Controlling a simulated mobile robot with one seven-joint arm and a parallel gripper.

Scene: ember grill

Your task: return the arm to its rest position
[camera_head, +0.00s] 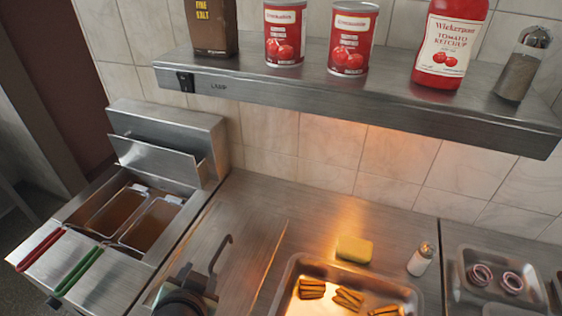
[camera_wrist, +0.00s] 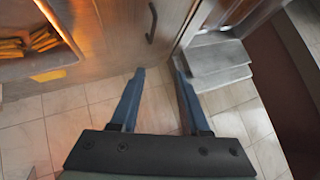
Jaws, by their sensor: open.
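My gripper (camera_wrist: 158,70) shows in the wrist view with its two blue fingers spread apart and nothing between them. The wrist view looks over the counter with the tiled wall (camera_wrist: 75,130) in the lower part of the picture. Beyond the fingertips are the counter, a dark hooked handle (camera_wrist: 152,22) and the metal fryer (camera_wrist: 220,60). The fingers look clear of all of these. I cannot pick out my gripper with certainty in the head view.
A metal shelf (camera_head: 330,95) with cans and bottles runs above the counter. The fryer (camera_head: 165,135) stands left. A tray (camera_head: 283,290) of golden sticks, a yellow sponge (camera_head: 354,249), a shaker (camera_head: 420,260) and a tray of onion rings (camera_head: 535,277) stand right. A dark round object (camera_head: 185,303) sits at the bottom.

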